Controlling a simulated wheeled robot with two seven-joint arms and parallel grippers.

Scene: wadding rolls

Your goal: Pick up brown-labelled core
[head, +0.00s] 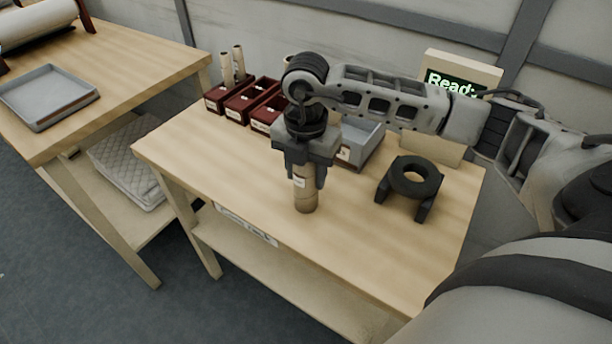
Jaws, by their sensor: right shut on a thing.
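A brown cardboard core (306,198) stands upright near the front middle of the right-hand wooden table. It has a small pale label near its top, partly covered by the fingers. My right gripper (306,172) points straight down and is shut on the core's upper part. The core's lower end is at or very near the tabletop; I cannot tell if it touches. Two other pale cores (239,62) stand upright at the back left of the same table. My left gripper is not in view.
Dark red bins (223,97) line the back left of the table (210,150). A grey bin (362,145) sits behind my gripper. A black ring-topped stand (412,178) is to the right, before a "Ready" display (460,82). A grey tray (46,98) lies on the left table.

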